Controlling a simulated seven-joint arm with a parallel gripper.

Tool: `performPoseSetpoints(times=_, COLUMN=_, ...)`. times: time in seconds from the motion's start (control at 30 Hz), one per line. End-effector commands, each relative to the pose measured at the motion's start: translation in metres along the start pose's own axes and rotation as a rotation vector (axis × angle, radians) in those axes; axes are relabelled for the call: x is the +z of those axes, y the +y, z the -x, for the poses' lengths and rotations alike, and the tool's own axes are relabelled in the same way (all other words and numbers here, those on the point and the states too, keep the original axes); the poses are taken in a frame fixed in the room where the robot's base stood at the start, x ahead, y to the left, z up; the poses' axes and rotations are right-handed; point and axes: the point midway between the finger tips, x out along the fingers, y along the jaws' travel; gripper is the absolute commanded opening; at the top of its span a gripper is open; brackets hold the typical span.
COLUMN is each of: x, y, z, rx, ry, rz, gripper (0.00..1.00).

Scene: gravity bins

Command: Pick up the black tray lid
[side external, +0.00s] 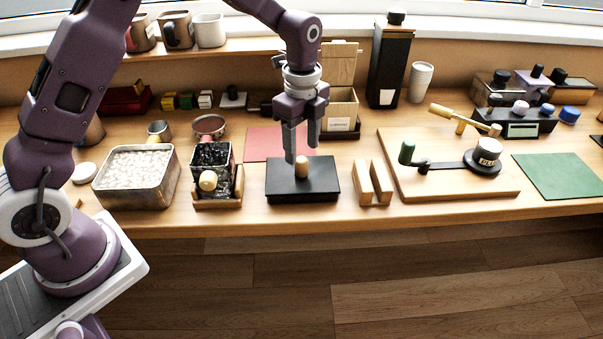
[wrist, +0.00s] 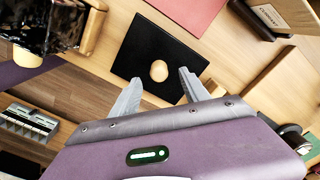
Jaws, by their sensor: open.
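The black tray lid (side external: 287,188) lies flat on the wooden table near its front edge, with a light wooden knob (side external: 302,167) standing up from its middle. My gripper (side external: 302,157) points down above the lid, close to the knob. In the wrist view my gripper (wrist: 158,88) is open, its two fingers apart with nothing held between them. The lid also shows there (wrist: 150,42), with the knob (wrist: 159,71) just beyond the gap between the fingertips. I cannot tell whether a finger touches the lid.
A wooden holder with a black-filled container (side external: 214,170) stands just left of the lid, and a slotted wooden block (side external: 374,184) just right. A red mat (side external: 265,143) lies behind. A bin of white pieces (side external: 136,178) is further left; a wooden board (side external: 440,185) is further right.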

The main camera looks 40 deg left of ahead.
Motion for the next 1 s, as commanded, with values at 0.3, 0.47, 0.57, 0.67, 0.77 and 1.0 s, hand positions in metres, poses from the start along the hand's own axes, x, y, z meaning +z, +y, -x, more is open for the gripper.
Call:
performPoseSetpoints(times=0.3, x=0.0, y=0.002, z=-0.047, rx=0.002, ry=0.0, rz=0.002, gripper=0.54)
performPoseSetpoints(times=0.47, x=0.001, y=0.002, z=-0.047, rx=0.0, ry=0.0, rz=0.003, gripper=0.54)
performPoseSetpoints(times=0.57, x=0.001, y=0.002, z=-0.047, rx=0.0, ry=0.0, rz=0.003, gripper=0.38)
performPoseSetpoints(times=0.67, x=0.001, y=0.002, z=-0.047, rx=0.0, ry=0.0, rz=0.003, gripper=0.18)
performPoseSetpoints(times=0.77, x=0.001, y=0.002, z=-0.047, rx=0.0, ry=0.0, rz=0.003, gripper=0.0)
performPoseSetpoints(times=1.0, x=0.001, y=0.002, z=-0.046, rx=0.0, ry=0.0, rz=0.003, gripper=0.0)
